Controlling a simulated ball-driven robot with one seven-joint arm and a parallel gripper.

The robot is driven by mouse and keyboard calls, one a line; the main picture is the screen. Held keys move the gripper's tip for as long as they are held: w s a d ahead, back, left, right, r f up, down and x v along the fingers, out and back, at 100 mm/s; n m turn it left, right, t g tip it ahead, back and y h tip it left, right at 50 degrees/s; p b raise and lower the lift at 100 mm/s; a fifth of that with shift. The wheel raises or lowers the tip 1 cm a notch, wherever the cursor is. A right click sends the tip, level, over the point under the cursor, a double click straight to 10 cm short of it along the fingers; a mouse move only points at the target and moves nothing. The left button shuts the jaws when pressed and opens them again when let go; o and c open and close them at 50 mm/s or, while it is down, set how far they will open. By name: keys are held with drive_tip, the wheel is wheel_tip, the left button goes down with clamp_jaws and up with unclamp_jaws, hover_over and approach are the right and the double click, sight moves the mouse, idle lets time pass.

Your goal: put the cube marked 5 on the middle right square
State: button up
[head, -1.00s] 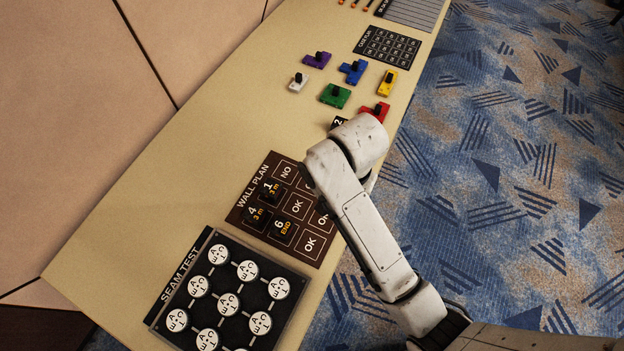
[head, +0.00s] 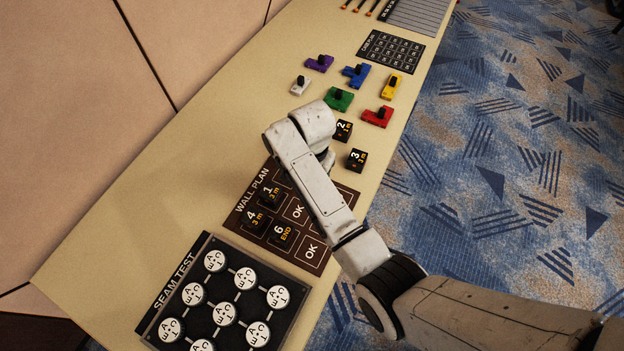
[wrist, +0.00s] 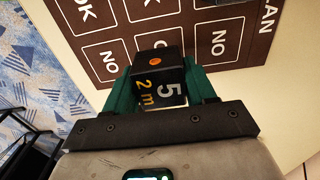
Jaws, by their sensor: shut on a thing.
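My gripper (wrist: 161,72) is shut on the cube marked 5 (wrist: 158,86), with its green fingers on either side in the wrist view. The cube's printed face, with 5 and "2 m", shows toward the camera. In the head view my arm hides the cube and most of the gripper, over the upper part of the brown WALL PLAN board (head: 318,269). The board's squares marked NO and OK also show beyond the cube in the wrist view (wrist: 232,60). My arm covers part of the board, so I cannot see every square.
Cubes marked 1 (head: 272,193), 4 (head: 255,219) and 6 (head: 281,235) sit on the board. Cubes 2 (head: 343,130) and 3 (head: 356,160) stand beyond it. Coloured pieces (head: 339,100) lie farther up the table. The SEAM TEST board (head: 207,246) is nearer.

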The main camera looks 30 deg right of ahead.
drive_tip(key=shift+w+f, duration=0.2)
drive_tip(key=shift+f, duration=1.5)
drive_tip(key=shift+f, duration=0.15)
drive_tip(key=o, duration=1.1)
drive_tip(key=shift+c, duration=0.2)
wheel_tip(320, 180, up, 12)
drive_tip(key=shift+r, duration=0.15)
